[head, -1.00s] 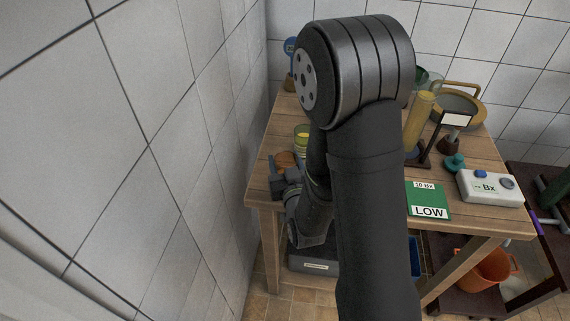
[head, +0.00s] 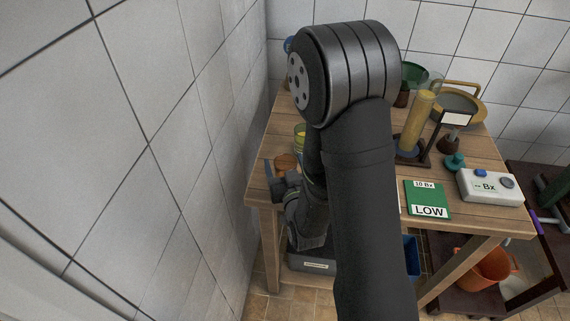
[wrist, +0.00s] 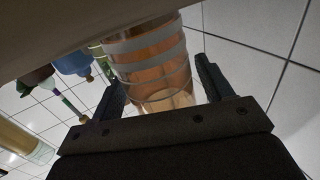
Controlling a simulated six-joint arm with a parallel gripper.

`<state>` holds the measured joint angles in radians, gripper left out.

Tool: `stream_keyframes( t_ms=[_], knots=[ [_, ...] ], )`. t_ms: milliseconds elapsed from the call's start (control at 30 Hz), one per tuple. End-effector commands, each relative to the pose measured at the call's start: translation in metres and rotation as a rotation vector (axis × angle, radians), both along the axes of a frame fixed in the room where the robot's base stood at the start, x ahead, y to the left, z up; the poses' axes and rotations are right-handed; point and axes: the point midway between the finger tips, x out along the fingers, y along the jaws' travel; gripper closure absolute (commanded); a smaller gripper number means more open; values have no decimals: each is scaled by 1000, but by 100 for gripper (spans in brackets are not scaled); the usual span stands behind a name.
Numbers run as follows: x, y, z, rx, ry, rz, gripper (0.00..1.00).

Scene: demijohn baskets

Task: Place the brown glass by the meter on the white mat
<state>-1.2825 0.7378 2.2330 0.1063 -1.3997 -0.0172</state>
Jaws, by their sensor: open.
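The brown glass (head: 285,161) stands near the table's left edge in the head view, partly hidden by my arm. In the wrist view the brown glass (wrist: 155,65), with pale bands, sits between the two fingers of my gripper (wrist: 162,88). The fingers are apart, one on each side of it, with a gap visible at least on the right. In the head view my gripper (head: 278,174) is at the glass, partly hidden by my wrist. The meter (head: 490,187), white and marked Bx, lies at the table's right front. I cannot make out the white mat; my arm covers much of the table's middle.
A green LOW card (head: 428,199) lies left of the meter. A yellow cylinder (head: 416,122) on a stand, a teal stopper (head: 454,161) and a round pan (head: 458,105) stand behind. A yellow-green vessel (head: 300,134) is behind the glass. A tiled wall (head: 200,120) is close on the left.

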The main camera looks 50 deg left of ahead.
Motion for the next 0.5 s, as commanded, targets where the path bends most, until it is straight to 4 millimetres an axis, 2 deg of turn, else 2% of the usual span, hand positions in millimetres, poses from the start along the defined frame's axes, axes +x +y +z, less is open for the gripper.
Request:
stream_keyframes(
  t_ms=[167, 467, 500],
  knots=[
    [-7, -15, -1, -2, 1, 1, 27],
    [-25, -59, -1, -1, -1, 1, 27],
    [-26, -62, -1, -1, -1, 1, 24]
  ],
)
